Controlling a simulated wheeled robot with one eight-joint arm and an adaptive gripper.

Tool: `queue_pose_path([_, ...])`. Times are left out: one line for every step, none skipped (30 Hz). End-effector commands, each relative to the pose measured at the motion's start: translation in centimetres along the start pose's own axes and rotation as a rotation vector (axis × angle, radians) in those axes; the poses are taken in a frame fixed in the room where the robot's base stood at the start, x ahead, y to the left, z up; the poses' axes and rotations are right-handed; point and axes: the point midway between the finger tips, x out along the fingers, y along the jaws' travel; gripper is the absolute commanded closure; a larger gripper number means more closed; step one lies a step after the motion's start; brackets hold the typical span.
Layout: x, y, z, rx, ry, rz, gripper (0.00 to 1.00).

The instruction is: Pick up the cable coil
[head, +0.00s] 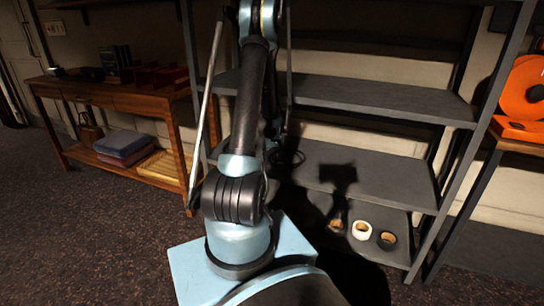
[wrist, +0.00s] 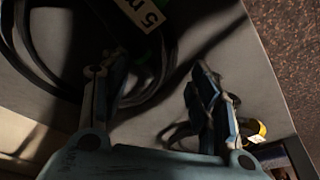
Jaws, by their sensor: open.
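The cable coil (wrist: 146,88) shows in the wrist view as dark loops at the upper left, lying on a grey shelf. It carries a pale label (wrist: 140,12) marked "5 m" and a small green part beside it. My gripper (wrist: 158,58) is open, its two fingers apart. The left finger overlaps the coil's loops in the picture; the right finger is to the right of them. Whether either finger touches the coil, I cannot tell. Nothing is visibly held. In the head view my arm hides my gripper and most of the area around it.
A grey shelf rack (head: 360,96) stands ahead, with uprights at both sides. Several tape rolls (head: 362,230) sit on its lowest shelf. A wooden table (head: 120,97) stands left; an orange reel (head: 522,95) is at right. Dark strands by the right finger are unclear.

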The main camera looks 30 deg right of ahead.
Motion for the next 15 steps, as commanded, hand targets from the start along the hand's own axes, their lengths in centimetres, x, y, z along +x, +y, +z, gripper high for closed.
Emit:
queue_pose_path([0.29, 0.00, -0.01, 0.000, 0.000, 0.000, 0.44])
queue_pose_path([0.39, 0.00, -0.01, 0.000, 0.000, 0.000, 0.44])
queue_pose_path([0.51, 0.00, 0.00, 0.000, 0.000, 0.000, 0.44])
queue_pose_path([0.57, 0.00, 0.01, 0.000, 0.000, 0.000, 0.44])
queue_pose_path([0.62, 0.00, 0.01, 0.000, 0.000, 0.000, 0.44])
queue_pose_path([0.66, 0.00, 0.01, 0.000, 0.000, 0.000, 0.44])
queue_pose_path([0.68, 0.00, 0.02, 0.000, 0.000, 0.000, 0.44])
queue_pose_path([0.70, 0.00, 0.02, 0.000, 0.000, 0.000, 0.44])
queue_pose_path([0.70, 0.00, 0.02, 0.000, 0.000, 0.000, 0.44])
queue_pose_path([0.70, 0.00, 0.02, 0.000, 0.000, 0.000, 0.44])
queue_pose_path([0.69, 0.01, 0.02, 0.000, 0.000, 0.000, 0.44])
queue_pose_path([0.69, 0.01, 0.02, 0.000, 0.000, 0.000, 0.44])
queue_pose_path([0.69, 0.01, 0.02, 0.000, 0.000, 0.000, 0.44])
queue_pose_path([0.69, 0.01, 0.02, 0.000, 0.000, 0.000, 0.44])
queue_pose_path([0.69, 0.01, 0.03, 0.000, 0.000, 0.000, 0.53])
